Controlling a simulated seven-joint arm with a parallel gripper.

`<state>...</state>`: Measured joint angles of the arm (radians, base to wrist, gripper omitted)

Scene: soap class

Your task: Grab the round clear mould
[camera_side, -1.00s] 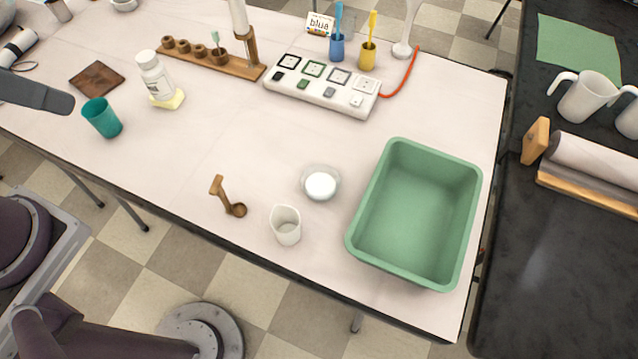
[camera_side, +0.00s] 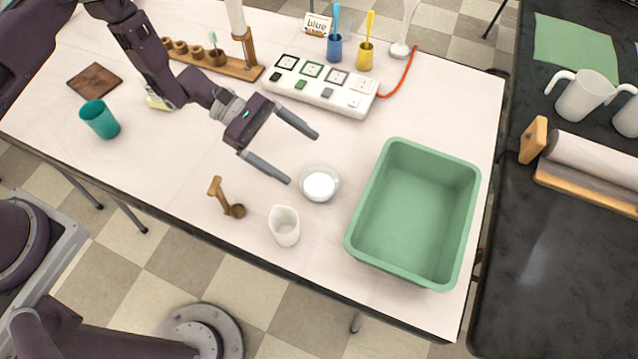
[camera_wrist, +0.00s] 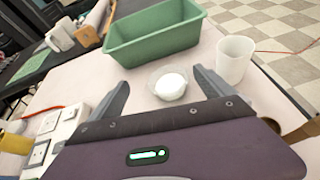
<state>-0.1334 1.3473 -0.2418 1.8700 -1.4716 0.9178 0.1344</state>
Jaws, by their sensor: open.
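The round clear mould (camera_side: 320,184) sits on the white table, left of the green tub, with a round white piece in it. The mould also shows in the wrist view (camera_wrist: 167,83), beyond and between my fingers. My gripper (camera_side: 303,159) is open and empty. It is up and to the left of the mould in the side view, apart from it. In the wrist view my gripper's two fingers (camera_wrist: 160,92) spread to either side of the mould.
The green tub (camera_side: 369,246) stands right of the mould. A white socket block (camera_side: 318,88) lies behind. A teal cup (camera_side: 100,119) is at the left.

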